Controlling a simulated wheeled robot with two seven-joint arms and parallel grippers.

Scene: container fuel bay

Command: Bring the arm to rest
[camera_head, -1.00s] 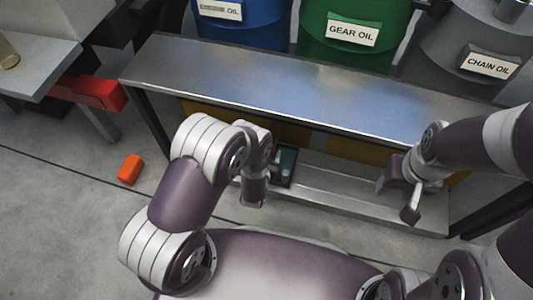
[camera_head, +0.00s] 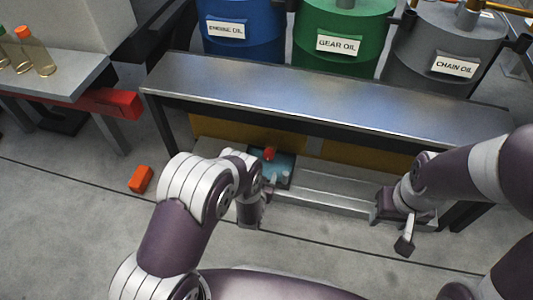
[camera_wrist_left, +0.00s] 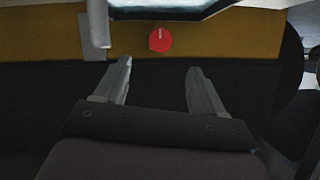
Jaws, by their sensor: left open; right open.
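My left arm (camera_head: 184,225) is bent in the lower middle of the head view. Its gripper (camera_head: 250,212) hangs in front of the bench's lower shelf, partly hidden by the wrist. In the left wrist view the left gripper (camera_wrist_left: 160,88) is open, with nothing between its two fingers. My right gripper (camera_head: 402,226) is at the right, in front of the bench, and looks empty and open. Neither gripper visibly holds anything.
The metal bench (camera_head: 320,92) stands ahead, with blue (camera_head: 243,50), green (camera_head: 342,62) and grey (camera_head: 440,85) drums behind it. A red knob (camera_wrist_left: 160,40) is beyond the left fingers. An orange block (camera_head: 140,179) lies on the floor. Bottles (camera_head: 38,52) stand on the left table.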

